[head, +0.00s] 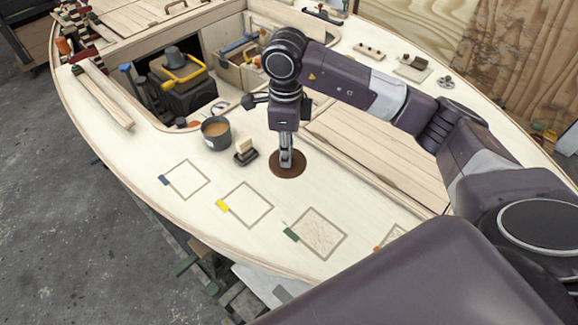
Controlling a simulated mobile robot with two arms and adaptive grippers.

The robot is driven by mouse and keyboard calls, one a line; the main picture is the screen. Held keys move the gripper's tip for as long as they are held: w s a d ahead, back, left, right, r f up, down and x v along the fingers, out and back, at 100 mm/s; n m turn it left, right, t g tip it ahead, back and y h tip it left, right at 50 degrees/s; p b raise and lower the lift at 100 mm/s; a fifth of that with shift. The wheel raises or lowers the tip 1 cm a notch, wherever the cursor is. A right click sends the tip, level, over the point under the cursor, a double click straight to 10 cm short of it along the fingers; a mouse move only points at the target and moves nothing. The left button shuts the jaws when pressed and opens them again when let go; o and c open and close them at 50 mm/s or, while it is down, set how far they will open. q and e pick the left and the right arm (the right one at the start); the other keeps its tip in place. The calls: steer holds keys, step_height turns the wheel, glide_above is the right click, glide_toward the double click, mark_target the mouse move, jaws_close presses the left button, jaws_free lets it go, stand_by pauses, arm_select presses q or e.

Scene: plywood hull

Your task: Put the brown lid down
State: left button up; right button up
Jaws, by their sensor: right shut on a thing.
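The brown lid (287,165) is a flat round disc on or just above the pale plywood deck; I cannot tell whether it touches. My right gripper (286,160) points straight down over its middle and is shut on it. The fingertips and the part they grip are small and partly hidden. My left gripper is not in view.
A grey mug (216,133) with brown contents and a dark block with a cream piece (244,151) stand left of the lid. Taped squares with coloured tabs (245,204) lie in front. An open hatch holds a black and yellow machine (178,82).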

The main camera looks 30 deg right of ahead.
steer(key=w+r+m, duration=0.1)
steer(key=m, duration=0.3)
steer(key=w+d+r+m, duration=0.1)
steer(key=r+m, duration=0.1)
steer(key=m, duration=0.2)
steer(key=w+r+m, duration=0.1)
steer(key=m, duration=0.3)
steer(key=shift+d+r+m+p, duration=0.2)
steer(key=shift+d+m+p, duration=0.1)
steer(key=shift+d, duration=0.1)
steer(key=shift+w+d+r+m, duration=0.2)
steer(key=shift+r+m, duration=0.1)
steer(key=shift+m, duration=0.7)
step_height(320, 180, up, 4)
steer(key=w+d+m, duration=0.2)
steer(key=m, duration=1.2)
steer(key=f+p, duration=0.1)
steer(key=f, duration=0.5)
steer(key=f+p, duration=0.1)
steer(key=f, duration=0.5)
steer(key=f+p, duration=0.1)
steer(key=f, duration=0.5)
steer(key=shift+w+a+f, duration=0.1)
steer(key=shift+a+f, duration=0.15)
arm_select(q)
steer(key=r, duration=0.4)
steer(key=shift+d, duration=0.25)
arm_select(e)
steer(key=shift+f, duration=0.45)
